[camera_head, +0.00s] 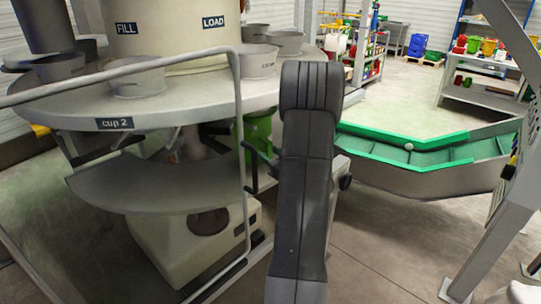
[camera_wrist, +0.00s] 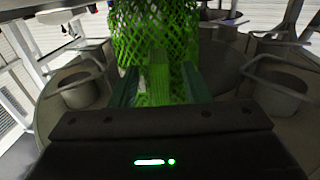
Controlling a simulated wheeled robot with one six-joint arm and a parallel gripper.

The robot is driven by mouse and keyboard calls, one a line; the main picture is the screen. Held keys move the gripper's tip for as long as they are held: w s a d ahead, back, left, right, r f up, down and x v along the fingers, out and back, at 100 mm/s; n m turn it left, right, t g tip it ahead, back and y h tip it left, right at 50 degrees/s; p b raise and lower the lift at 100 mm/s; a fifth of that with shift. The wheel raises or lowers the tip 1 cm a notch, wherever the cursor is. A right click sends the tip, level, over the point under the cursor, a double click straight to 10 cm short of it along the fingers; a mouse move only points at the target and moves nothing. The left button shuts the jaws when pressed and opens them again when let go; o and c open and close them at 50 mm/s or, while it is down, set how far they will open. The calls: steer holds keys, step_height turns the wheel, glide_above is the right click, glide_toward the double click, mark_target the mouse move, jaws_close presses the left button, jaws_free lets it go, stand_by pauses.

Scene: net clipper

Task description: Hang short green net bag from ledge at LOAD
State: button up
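A green net bag (camera_wrist: 155,28) fills the top middle of the wrist view, with its mesh spread wide beyond the fingers. A narrower green part of it runs down between the fingers of my gripper (camera_wrist: 160,80), which appear closed around it. In the head view some green of the bag (camera_head: 258,130) shows below the round table, left of my arm. The LOAD label (camera_head: 213,22) is on the pale central drum (camera_head: 180,45), above and left of my arm. I cannot make out the ledge clearly.
The round grey table (camera_head: 190,103) carries several metal cups, one (camera_head: 258,62) close to my arm. A bent metal rail (camera_head: 240,130) stands in front of it. A green-lined trough (camera_head: 430,165) is at the right, near a slanted grey post (camera_head: 495,220). Floor is open behind.

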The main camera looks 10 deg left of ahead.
steer(key=b+v, duration=0.2)
steer(key=v, duration=1.2)
steer(key=shift+a, duration=0.15)
steer(key=p+x, duration=0.2)
steer(key=x, duration=1.1)
steer(key=shift+w+a, duration=0.25)
steer(key=shift+w, duration=0.05)
steer(key=shift+r, duration=0.1)
steer(key=shift+d, duration=0.1)
